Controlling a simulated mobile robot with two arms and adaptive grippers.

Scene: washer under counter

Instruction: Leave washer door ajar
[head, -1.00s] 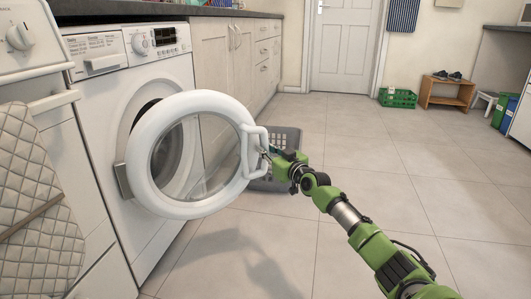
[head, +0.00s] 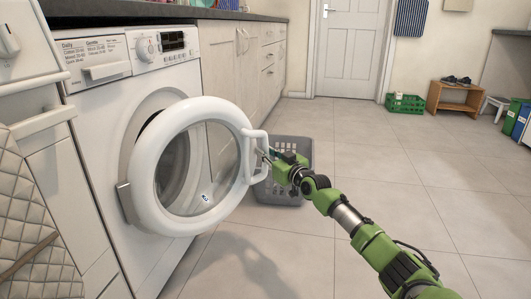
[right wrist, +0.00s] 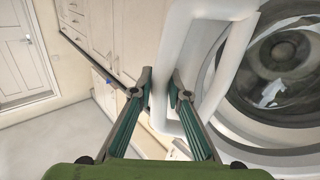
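The white front-loading washer (head: 84,128) stands at left under the counter. Its round door (head: 147,165) is swung well out from the front, hinged at its left, with a gap to the dark drum opening. The loop handle (head: 258,137) is at the door's right edge. My right gripper (head: 264,155) is at this handle. In the right wrist view its two fingers (right wrist: 160,84) are on either side of the white handle bar (right wrist: 197,75), close against it. My left gripper is not in view.
A grey laundry basket (head: 284,190) stands on the floor behind the handle and gripper. Cabinets (head: 220,70) run beyond the washer. A quilted cloth (head: 30,215) hangs at the left edge. A green crate (head: 405,104) and wooden rack (head: 453,98) are far off.

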